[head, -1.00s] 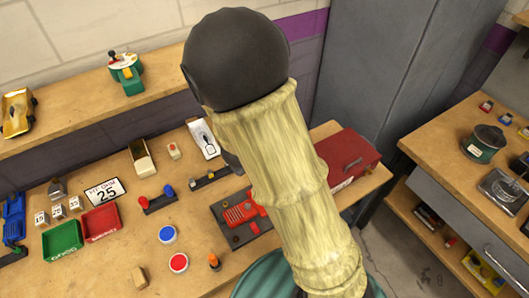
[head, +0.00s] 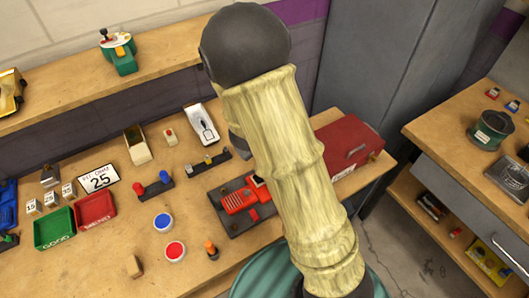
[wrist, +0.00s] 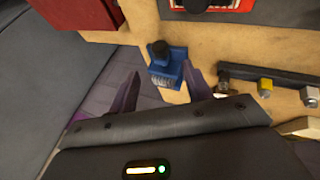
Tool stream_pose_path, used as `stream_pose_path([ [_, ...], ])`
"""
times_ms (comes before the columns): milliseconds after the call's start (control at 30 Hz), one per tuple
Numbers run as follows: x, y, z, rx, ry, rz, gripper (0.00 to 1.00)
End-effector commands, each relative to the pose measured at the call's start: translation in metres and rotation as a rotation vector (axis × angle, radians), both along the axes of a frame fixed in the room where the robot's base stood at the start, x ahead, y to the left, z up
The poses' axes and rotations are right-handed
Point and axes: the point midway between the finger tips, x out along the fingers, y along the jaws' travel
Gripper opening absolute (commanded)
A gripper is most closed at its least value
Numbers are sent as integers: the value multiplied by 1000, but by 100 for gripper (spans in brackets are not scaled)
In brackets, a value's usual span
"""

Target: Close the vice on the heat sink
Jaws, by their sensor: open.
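In the wrist view a blue block with a round black knob (wrist: 165,70) stands near the edge of the wooden bench. It looks like the vice. Pale ridges show on its near face. I cannot tell whether they are the heat sink or part of the block. My gripper (wrist: 161,70) is open, with its two purple fingers apart on either side of the block in the picture. I see no contact, and the depth between fingers and block is unclear. In the head view my arm hides the gripper and the blue block.
A dark rail with small pieces (wrist: 268,78) lies right of the blue block in the wrist view. A red toolbox (head: 345,143) is right of my arm. A red ribbed object (head: 238,201) on a dark plate lies left of it. The bench's front middle is fairly clear.

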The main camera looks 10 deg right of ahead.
Motion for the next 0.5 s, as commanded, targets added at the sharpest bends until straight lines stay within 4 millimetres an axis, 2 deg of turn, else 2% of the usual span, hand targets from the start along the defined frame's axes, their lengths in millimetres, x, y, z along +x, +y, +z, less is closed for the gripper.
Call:
stream_pose_path([
  [33, 5, -4, -13, 0, 1, -3, 49],
  [300, 28, -16, -51, 0, 1, -2, 49],
  [500, 41, -23, -72, 0, 1, 0, 49],
])
